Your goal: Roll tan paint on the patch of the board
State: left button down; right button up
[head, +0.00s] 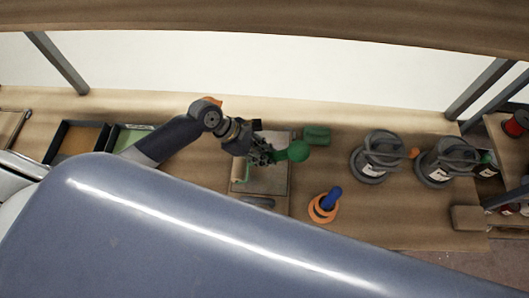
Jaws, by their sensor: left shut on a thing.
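My left gripper (262,155) is shut on a green-handled tool, apparently a roller, whose rounded green end (294,152) sticks out to the right. A pale green roller-like part (238,171) shows at the left, over the board. The board (270,183) lies flat on the bench below the gripper. The arm and gripper cover part of it, so I cannot make out the patch or whether the roller touches it. A tray with tan-brown paint (80,140) stands at the left, beside a tray with green (131,137). My right gripper is not in view.
A green block (316,135) sits right of the board. An orange ring with a blue upright piece (323,207) stands nearer. Bench between ring and cans is clear.

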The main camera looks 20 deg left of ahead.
aim_at(275, 154)
pick_arm(q)
jog(key=shift+f, duration=0.65)
jog(key=shift+w+d+r, duration=0.1)
jog(key=shift+w+d, duration=0.1)
jog(key=shift+d, duration=0.6)
jog(key=shift+w+d+f, duration=0.1)
jog(key=shift+w+d, duration=0.1)
jog(key=shift+d, duration=0.55)
jog(key=shift+w+d+r, duration=0.1)
jog(key=shift+w+d, duration=0.1)
jog(key=shift+d, duration=0.6)
jog(key=shift+w+d+f, duration=0.1)
jog(key=shift+w+d, duration=0.1)
jog(key=shift+d, duration=0.55)
jog(key=shift+w+d+f, duration=0.1)
jog(key=shift+w+d, duration=0.05)
jog(key=shift+d, duration=0.65)
jog(key=shift+w+d, duration=0.2)
jog(key=shift+d, duration=0.55)
jog(key=d, duration=0.2)
jog(key=w+d, duration=0.1)
jog(key=d, duration=0.1)
jog(key=shift+w+d+r, duration=0.1)
jog(key=shift+d, duration=0.25)
jog(key=shift+a, duration=0.1)
